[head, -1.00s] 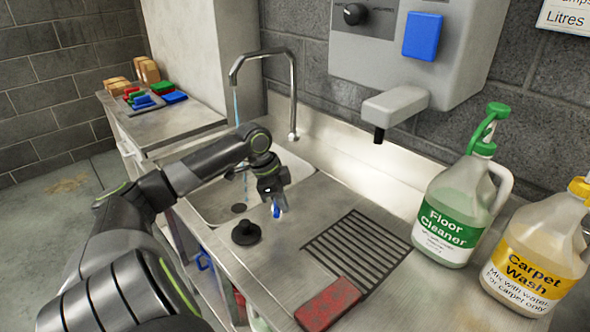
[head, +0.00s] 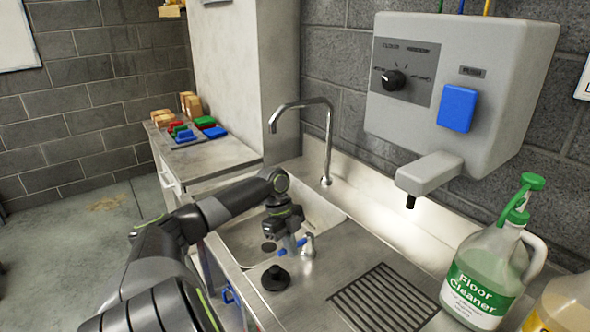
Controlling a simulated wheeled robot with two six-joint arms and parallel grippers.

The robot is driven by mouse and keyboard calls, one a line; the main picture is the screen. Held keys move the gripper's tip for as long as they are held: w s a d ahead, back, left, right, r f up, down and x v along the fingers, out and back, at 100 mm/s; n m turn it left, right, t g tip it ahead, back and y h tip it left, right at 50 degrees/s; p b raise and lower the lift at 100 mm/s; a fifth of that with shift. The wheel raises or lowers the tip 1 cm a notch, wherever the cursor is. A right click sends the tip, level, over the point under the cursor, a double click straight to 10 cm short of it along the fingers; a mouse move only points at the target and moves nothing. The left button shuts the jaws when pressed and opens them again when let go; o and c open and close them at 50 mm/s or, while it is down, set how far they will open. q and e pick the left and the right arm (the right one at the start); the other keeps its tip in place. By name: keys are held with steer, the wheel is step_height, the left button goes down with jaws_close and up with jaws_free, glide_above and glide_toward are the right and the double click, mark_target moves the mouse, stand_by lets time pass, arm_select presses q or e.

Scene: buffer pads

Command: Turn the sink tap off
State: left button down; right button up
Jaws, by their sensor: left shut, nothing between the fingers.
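The tall metal sink tap (head: 328,140) curves over the steel sink basin (head: 232,238). No water stream shows below its spout. A small metal fitting with a blue lever (head: 302,242) stands at the basin's right edge, partly hidden by my left gripper. My left gripper (head: 291,250) is shut and empty, pointing down right beside this blue lever. I cannot tell whether it touches it. My right gripper is not in view.
A black plunger-like stopper (head: 276,278) sits on the counter close to my left gripper. A drain grille (head: 384,300) lies to the right. A wall dispenser (head: 430,170) overhangs the counter, with a floor cleaner jug (head: 478,285) at the right.

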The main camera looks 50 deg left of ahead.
arm_select(q)
steer(key=shift+a, duration=0.25)
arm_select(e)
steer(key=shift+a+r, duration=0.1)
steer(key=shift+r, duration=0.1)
arm_select(q)
steer(key=shift+d, duration=0.15)
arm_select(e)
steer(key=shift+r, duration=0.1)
